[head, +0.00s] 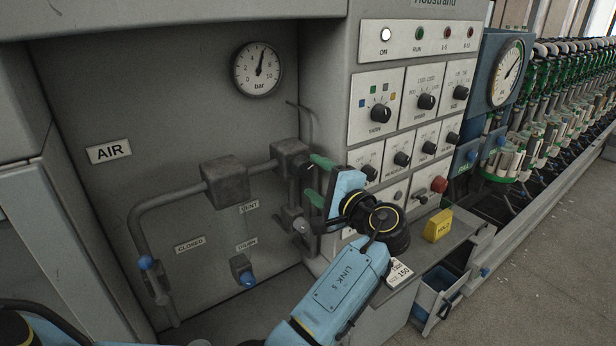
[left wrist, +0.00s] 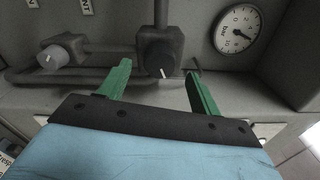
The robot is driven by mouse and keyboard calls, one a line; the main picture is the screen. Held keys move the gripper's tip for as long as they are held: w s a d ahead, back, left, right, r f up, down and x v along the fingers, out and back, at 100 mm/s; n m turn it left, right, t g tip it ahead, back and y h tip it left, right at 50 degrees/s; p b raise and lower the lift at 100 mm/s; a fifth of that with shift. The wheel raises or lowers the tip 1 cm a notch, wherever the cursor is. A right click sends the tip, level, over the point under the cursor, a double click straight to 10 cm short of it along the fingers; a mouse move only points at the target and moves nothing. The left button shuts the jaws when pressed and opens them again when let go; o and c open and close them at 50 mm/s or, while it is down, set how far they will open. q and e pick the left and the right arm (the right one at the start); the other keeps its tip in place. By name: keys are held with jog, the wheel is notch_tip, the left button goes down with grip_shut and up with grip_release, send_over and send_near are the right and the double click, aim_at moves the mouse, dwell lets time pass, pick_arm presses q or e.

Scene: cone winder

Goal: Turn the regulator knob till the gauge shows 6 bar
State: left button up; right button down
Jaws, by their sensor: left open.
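The round white gauge (head: 258,69) marked bar is on the grey panel at upper left. Its needle points almost straight up, a little right of the top, about mid-scale. It also shows turned sideways in the left wrist view (left wrist: 238,30). The regulator knob (left wrist: 164,71), dark with a white mark, sits on a block on the pipe. My left gripper (head: 316,180) is open in front of it; in the left wrist view its green fingers are on either side of the knob, apart from it. My right gripper is not in view.
A lower valve knob (left wrist: 52,57) is on the same pipework. Pipes and a square block (head: 225,182) run left. The control panel (head: 387,88) with knobs and lamps is right of my gripper, above a shelf with a yellow HOLD block (head: 437,225).

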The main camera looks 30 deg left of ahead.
pick_arm(q)
jog(key=b+v, duration=0.2)
jog(key=v, duration=0.7)
jog(key=shift+d, duration=0.2)
jog(key=shift+s, duration=0.1)
